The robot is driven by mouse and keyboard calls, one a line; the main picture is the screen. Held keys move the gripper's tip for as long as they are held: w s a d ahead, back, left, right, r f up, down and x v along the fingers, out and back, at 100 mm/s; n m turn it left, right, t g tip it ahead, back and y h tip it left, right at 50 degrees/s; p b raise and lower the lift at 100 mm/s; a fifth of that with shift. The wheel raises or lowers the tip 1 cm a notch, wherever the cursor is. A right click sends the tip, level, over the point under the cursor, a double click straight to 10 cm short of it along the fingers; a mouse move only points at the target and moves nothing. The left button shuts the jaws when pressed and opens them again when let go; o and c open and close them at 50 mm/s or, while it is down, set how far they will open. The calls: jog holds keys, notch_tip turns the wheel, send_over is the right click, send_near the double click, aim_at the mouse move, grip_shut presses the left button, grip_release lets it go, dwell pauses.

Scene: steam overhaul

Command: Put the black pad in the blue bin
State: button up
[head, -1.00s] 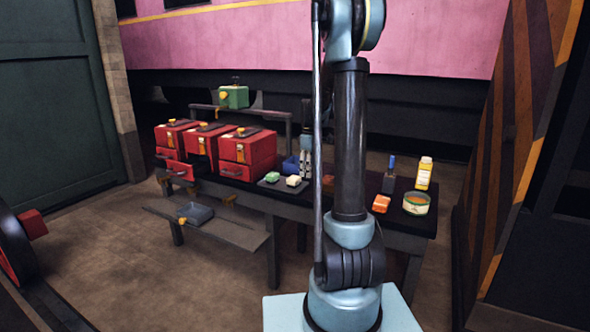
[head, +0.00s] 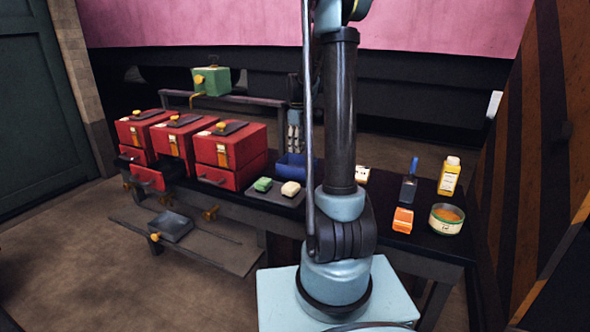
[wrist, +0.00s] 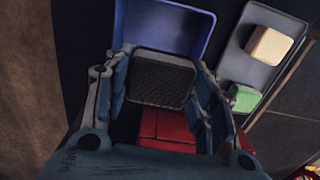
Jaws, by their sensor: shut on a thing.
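The black pad (wrist: 160,83) is a dark textured slab held between the fingers of my gripper (wrist: 160,62) in the wrist view. My gripper is shut on it. The blue bin (wrist: 203,23) lies beyond the pad in that view, and the pad overlaps the bin's near edge. In the head view the blue bin (head: 283,164) stands on the dark bench, partly hidden behind my arm. My gripper (head: 294,147) shows just above the bin there. The pad cannot be made out in the head view.
A grey tray (head: 262,196) with a green block (head: 263,184) and a cream block (head: 290,188) lies beside the bin. Red drawer boxes (head: 231,152) stand left. An orange block (head: 403,220), a tin (head: 446,219) and a yellow bottle (head: 449,176) stand right.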

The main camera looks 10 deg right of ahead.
jog(key=shift+w+a+f, duration=0.1)
jog(key=shift+w, duration=0.15)
jog(key=f, duration=0.4)
jog(key=shift+w+f, duration=0.2)
jog(key=shift+f, duration=0.15)
jog(key=shift+s+f, duration=0.1)
jog(key=shift+f, duration=2.45)
jog(key=o, duration=0.8)
jog(key=shift+o, duration=0.2)
jog(key=shift+r, duration=0.1)
